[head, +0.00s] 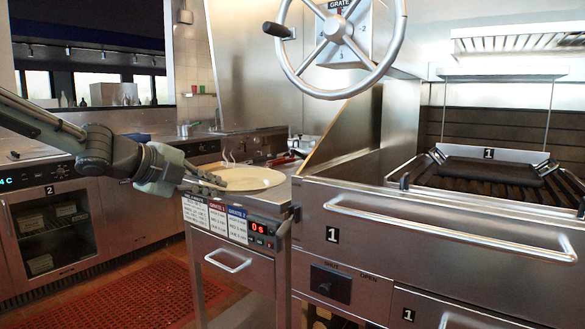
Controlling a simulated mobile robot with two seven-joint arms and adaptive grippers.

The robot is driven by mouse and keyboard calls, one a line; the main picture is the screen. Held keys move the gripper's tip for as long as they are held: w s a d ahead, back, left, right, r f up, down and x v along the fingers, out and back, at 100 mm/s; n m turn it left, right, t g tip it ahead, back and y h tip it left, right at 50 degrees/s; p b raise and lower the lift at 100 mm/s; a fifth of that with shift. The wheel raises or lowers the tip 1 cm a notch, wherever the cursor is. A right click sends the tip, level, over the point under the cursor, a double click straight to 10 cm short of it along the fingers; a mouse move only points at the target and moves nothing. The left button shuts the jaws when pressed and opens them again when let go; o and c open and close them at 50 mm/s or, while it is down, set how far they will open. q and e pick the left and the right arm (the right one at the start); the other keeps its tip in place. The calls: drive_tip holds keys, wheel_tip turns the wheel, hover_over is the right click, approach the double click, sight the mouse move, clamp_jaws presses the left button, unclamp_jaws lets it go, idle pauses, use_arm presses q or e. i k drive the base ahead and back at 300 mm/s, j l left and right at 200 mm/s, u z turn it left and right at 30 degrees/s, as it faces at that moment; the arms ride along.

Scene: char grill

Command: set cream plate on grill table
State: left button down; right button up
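The cream plate (250,179) is a round, shallow dish at the top of the small steel side table (262,204) just left of the grill. It looks level; I cannot tell whether it rests fully on the tabletop or is slightly above it. My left gripper (217,181) reaches in from the left, with its fingers at the plate's left rim, overlapping it in the head view. The finger gap is too small to make out, so I cannot tell whether it grips the rim. My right gripper is not in view.
The grill (450,225) with its long front handle stands right of the table, with a raised side panel between. A large handwheel (342,45) hangs above. Tongs with a red part (285,160) lie behind the plate. A red floor mat (130,297) lies at lower left.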

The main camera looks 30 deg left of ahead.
sight(277, 188)
drive_tip(key=i+j, duration=0.75)
drive_tip(key=j, duration=0.2)
